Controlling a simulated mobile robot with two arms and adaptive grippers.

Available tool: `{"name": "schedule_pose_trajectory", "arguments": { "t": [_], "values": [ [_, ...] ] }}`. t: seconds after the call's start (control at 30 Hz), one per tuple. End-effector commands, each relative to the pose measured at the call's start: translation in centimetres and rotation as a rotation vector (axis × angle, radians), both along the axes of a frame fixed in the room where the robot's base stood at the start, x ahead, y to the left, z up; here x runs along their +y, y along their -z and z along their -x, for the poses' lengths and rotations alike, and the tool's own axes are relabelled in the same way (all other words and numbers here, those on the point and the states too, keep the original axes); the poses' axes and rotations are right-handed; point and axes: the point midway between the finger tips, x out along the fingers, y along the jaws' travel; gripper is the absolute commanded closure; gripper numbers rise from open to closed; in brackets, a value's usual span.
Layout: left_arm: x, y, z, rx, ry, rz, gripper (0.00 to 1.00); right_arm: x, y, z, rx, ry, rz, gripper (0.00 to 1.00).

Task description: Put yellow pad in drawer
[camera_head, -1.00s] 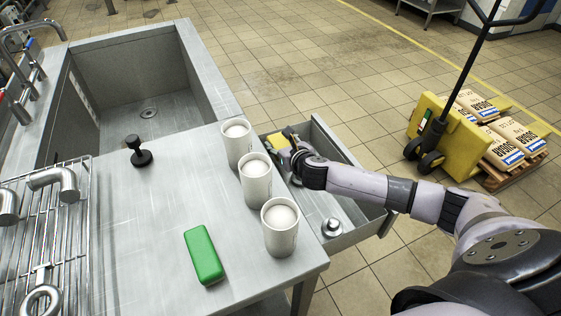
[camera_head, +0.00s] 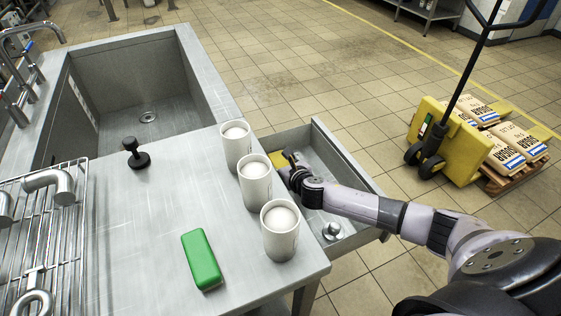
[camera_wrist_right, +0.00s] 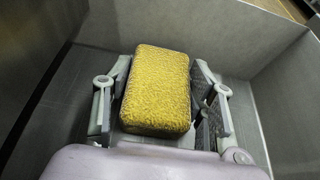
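The yellow pad (camera_wrist_right: 157,88) lies between the two fingers of my right gripper (camera_wrist_right: 162,92) in the right wrist view. The fingers are along its two sides and look closed on it; contact on the right side is hard to make out. In the head view my right gripper (camera_head: 290,165) reaches down inside the open drawer (camera_head: 345,163), at its far left end. Only a small part of the pad (camera_head: 277,158) shows there, low in the drawer and partly hidden by the gripper and a white cup. Whether it touches the drawer floor is unclear. My left gripper is not in view.
Three white cups (camera_head: 236,145) stand in a row along the counter edge beside the drawer. A small metal object (camera_head: 332,230) sits at the drawer's near end. A green block (camera_head: 202,260) and a black stamp-like tool (camera_head: 135,154) are on the counter. The drawer's middle looks clear.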

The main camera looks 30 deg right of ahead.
Motion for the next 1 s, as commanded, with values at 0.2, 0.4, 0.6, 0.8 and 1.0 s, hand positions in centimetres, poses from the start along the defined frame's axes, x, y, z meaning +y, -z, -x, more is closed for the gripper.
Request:
{"name": "schedule_pose_trajectory", "arguments": {
  "t": [0.2, 0.4, 0.6, 0.8, 1.0],
  "values": [
    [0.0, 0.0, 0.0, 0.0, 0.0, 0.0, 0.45, 0.0, 0.0, 0.0, 0.001, 0.001, 0.0, 0.32],
    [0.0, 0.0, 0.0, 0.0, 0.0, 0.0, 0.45, 0.0, 0.0, 0.0, 0.001, 0.001, 0.0, 0.31],
    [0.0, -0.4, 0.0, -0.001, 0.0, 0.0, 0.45, 0.0, -0.6, 0.1, 0.0, 0.001, 0.0, 0.31],
    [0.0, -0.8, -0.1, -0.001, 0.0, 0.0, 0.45, 0.1, -1.5, 2.8, 0.003, -0.002, 0.004, 0.31],
    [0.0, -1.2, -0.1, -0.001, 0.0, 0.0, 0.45, 0.3, -3.1, 6.7, 0.003, -0.002, 0.001, 0.31]
  ]
}}
